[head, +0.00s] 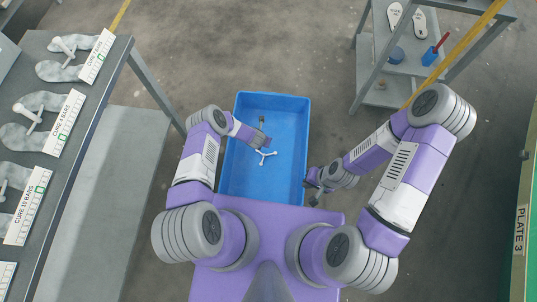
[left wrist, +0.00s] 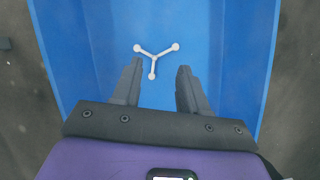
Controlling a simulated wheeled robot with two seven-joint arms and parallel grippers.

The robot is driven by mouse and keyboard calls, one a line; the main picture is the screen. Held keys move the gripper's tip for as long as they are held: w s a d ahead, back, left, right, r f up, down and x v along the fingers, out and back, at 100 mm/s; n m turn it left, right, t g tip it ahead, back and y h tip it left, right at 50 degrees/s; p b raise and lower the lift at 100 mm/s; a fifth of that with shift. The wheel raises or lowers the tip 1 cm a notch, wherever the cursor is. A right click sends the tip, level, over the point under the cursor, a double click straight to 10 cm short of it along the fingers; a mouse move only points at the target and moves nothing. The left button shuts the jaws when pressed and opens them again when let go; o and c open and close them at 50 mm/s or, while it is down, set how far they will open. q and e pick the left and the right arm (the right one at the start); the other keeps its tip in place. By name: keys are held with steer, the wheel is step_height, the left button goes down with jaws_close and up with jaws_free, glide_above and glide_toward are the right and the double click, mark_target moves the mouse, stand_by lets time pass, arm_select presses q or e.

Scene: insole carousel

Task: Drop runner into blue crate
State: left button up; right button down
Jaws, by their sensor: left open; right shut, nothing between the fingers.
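The runner is a small white three-armed piece (head: 264,154) with round ends. It is within the blue crate's (head: 236,178) walls; I cannot tell whether it touches the floor. In the left wrist view the runner (left wrist: 154,58) shows just beyond the fingertips, with the blue crate (left wrist: 85,45) around it. My left gripper (head: 265,137) is over the crate. In the left wrist view the left gripper (left wrist: 160,70) is open, its two dark fingers apart with nothing held. My right gripper (head: 314,191) is shut and empty beside the crate's right wall.
A grey table (head: 60,200) at left holds grey insole moulds (head: 50,105) beside cure labels (head: 65,122). A grey shelf stand (head: 405,58) with insoles and a blue cup (head: 430,56) stands at upper right. The floor between is clear.

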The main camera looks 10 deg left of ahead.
arm_select(q)
steer(key=p+v, duration=0.3)
steer(key=v, duration=0.4)
steer(key=shift+p, duration=0.4)
steer(key=shift+r, duration=0.15)
steer(key=s+r+m+g+h+p, duration=0.1)
steer(key=s+r+m+g+p, duration=0.1)
steer(key=s+r+m, duration=0.8)
steer(key=s+d+r+m+g+h+p, duration=0.1)
steer(key=s+r+m+h+p, duration=0.1)
steer(key=s+r+m, duration=0.9)
step_height(320, 180, up, 4)
steer(key=m+p, duration=0.1)
steer(key=m, duration=0.9)
steer(key=shift+d+r+g, duration=0.2)
steer(key=shift+d+g, duration=0.15)
steer(key=shift+g, duration=0.05)
steer(key=shift+s, duration=0.15)
